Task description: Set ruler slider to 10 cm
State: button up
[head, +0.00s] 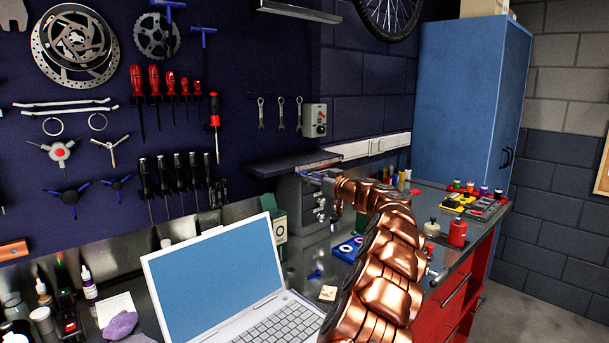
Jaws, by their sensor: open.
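My copper-coloured arm reaches from the lower right toward the back of the bench. My gripper (318,177) is at its far end, just below the front edge of a dark shelf (282,168). The gripper is small in the head view; it is open, and I see nothing held in it. A thin pale strip (322,163) runs along the shelf's edge just above the gripper and may be the ruler. I cannot make out its slider or any scale marks. I cannot tell whether the gripper touches the strip.
A grey drawer unit (300,200) stands below the shelf. An open laptop (217,272) fills the front of the bench. A red bottle (457,233) and trays of small parts (474,203) stand right of my arm. A blue cabinet (466,100) stands behind; tools hang on the wall.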

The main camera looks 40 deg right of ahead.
jog(key=shift+w+p, duration=0.4)
jog(key=shift+w, duration=1.05)
jog(key=shift+c, duration=0.3)
grip_shut()
